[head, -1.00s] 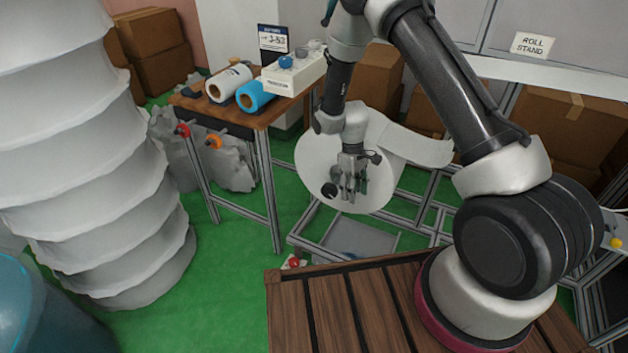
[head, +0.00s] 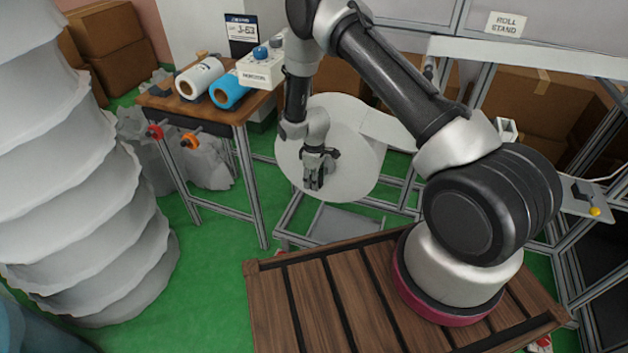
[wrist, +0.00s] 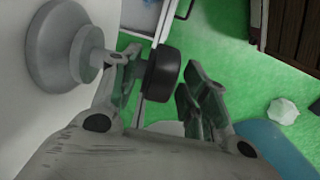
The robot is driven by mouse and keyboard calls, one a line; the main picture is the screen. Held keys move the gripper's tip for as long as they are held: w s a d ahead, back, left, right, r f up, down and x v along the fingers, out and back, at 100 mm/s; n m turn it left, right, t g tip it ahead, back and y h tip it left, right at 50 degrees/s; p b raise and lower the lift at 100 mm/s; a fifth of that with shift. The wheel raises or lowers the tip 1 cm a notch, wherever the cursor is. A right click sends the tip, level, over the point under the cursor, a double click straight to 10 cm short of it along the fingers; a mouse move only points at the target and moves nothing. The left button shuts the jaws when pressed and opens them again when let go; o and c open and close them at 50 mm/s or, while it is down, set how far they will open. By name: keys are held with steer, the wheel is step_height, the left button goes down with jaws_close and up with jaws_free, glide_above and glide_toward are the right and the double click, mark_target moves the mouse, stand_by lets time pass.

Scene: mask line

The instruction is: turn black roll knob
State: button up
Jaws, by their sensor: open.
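The black roll knob (wrist: 163,74) shows in the wrist view between the two fingers of my gripper (wrist: 166,86). It is a short dark cylinder in line with a grey round hub (wrist: 68,48) on the white roll face. The right finger stands apart from the knob with a visible gap. In the head view my open gripper (head: 314,184) is in front of the large white roll (head: 350,165), and the knob is hidden there behind it.
A wooden table (head: 190,106) with a white roll (head: 200,77), a blue roll (head: 231,90) and a control box (head: 262,72) stands at the left. The metal roll stand frame (head: 285,222) is below the large roll. Green floor (head: 215,262) is open at the left.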

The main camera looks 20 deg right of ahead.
steer(key=shift+f, duration=0.35)
steer(key=c, duration=0.9)
steer(key=shift+c, duration=0.2)
steer(key=g+h, duration=0.1)
steer(key=h, duration=0.1)
steer(key=g+h, duration=0.2)
steer(key=shift+w+a+f, duration=0.1)
steer(key=shift+a+f, duration=0.1)
steer(key=shift+a, duration=0.15)
steer(key=g+h, duration=0.1)
steer(key=h, duration=0.1)
steer(key=g+h, duration=0.2)
steer(key=shift+w+a+f+h, duration=0.1)
steer(key=shift+a+f+h, duration=0.1)
steer(key=shift+h, duration=0.2)
